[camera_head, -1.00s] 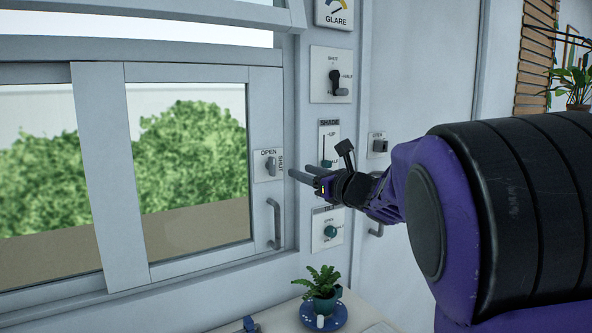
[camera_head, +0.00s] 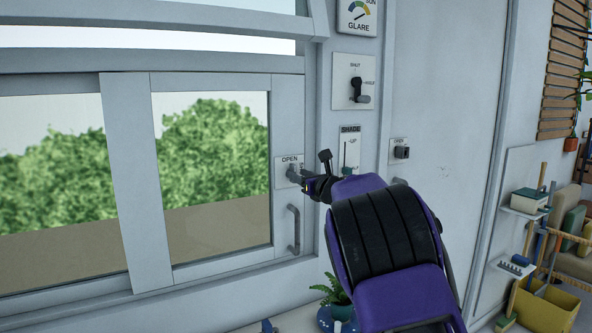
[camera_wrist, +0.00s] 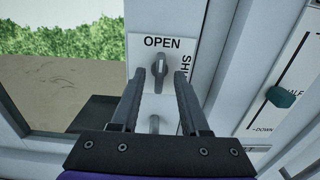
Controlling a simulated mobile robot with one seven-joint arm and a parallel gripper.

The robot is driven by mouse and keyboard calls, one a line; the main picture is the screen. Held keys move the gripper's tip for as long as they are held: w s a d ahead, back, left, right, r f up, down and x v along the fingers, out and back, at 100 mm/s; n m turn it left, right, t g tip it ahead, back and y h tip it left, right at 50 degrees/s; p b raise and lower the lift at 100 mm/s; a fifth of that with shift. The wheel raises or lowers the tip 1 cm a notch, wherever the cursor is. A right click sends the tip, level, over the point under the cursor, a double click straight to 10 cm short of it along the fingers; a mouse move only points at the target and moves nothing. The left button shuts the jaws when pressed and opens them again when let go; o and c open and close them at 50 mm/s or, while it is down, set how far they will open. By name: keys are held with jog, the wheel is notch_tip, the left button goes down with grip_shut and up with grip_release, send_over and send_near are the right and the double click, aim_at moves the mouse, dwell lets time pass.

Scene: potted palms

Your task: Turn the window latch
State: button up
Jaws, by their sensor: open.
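The window latch (camera_wrist: 159,75) is a small grey handle on a white plate (camera_wrist: 136,48) fixed to the sliding window's frame. The handle stands upright, its upper end toward the word OPEN; SHUT is printed down the right side. In the head view the plate (camera_head: 281,161) shows, but my fingers partly hide the handle. My gripper (camera_wrist: 158,78) is open and empty. In the wrist view its fingertips lie left and right of the handle, with a gap on each side. I cannot tell whether they reach past its front.
A pull handle (camera_head: 293,230) sits below the latch on the window frame. Right of it are a shade slider (camera_head: 348,155), a black lever (camera_head: 358,90) and another switch (camera_head: 401,152). A potted plant (camera_head: 331,290) stands below my arm.

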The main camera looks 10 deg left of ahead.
jog(key=shift+x, duration=1.1)
jog(key=shift+c, duration=0.3)
grip_shut()
